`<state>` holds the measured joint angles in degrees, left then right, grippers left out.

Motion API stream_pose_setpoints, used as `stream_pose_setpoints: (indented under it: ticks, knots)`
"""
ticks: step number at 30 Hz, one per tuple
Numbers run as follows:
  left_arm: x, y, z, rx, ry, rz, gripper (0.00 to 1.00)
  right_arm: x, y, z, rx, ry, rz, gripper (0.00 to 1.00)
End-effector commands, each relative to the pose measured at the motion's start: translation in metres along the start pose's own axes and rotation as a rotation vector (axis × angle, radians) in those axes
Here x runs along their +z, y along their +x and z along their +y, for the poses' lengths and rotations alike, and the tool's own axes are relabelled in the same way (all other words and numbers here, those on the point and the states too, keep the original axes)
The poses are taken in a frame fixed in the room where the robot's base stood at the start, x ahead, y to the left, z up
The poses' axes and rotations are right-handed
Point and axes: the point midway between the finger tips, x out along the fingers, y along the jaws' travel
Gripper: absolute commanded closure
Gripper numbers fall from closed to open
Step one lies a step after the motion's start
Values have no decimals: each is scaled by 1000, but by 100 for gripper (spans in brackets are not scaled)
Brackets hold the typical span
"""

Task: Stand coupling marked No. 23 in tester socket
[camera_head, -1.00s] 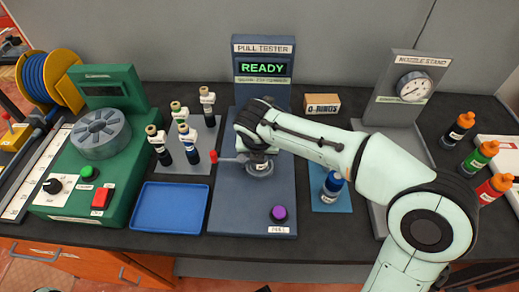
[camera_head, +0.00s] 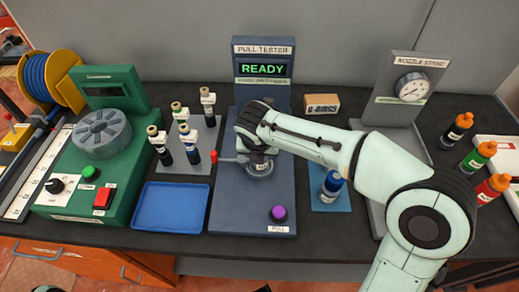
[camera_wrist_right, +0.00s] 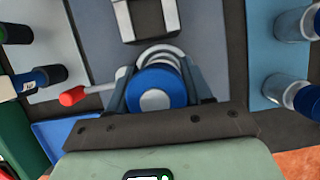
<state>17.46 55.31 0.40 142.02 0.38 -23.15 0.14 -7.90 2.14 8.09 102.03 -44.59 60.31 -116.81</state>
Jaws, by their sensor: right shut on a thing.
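My right gripper (camera_wrist_right: 160,108) is shut on a coupling (camera_wrist_right: 158,88) with a blue ring and a pale round centre, seen end-on in the right wrist view. The gripper points down over the tester socket, a grey ring (camera_head: 262,170) on the pull tester (camera_head: 225,200). The grey ring (camera_wrist_right: 160,52) shows just behind the coupling in the wrist view. The coupling's lower end is hidden, so I cannot tell how deep it sits. Its number cannot be read. A red-tipped lever (camera_head: 214,157) sticks out left of the socket.
Several couplings (camera_head: 207,105) stand on a grey mat left of the tester. A blue-bodied item (camera_head: 332,184) stands on a blue mat to its right. A purple button (camera_head: 278,212) is in front. The blue tray (camera_head: 168,207) is empty. The display (camera_head: 264,69) reads READY.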

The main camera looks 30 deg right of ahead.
Motion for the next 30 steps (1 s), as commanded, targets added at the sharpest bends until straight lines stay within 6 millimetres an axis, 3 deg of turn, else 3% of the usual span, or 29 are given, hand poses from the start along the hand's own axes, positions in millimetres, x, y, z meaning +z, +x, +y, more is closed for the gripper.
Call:
stream_pose_setpoints:
  ticks: [30]
  knots:
    - [0, 0, 0, 0, 0, 0, 57, -1, 3, 0, 2, 1, -3, 100]
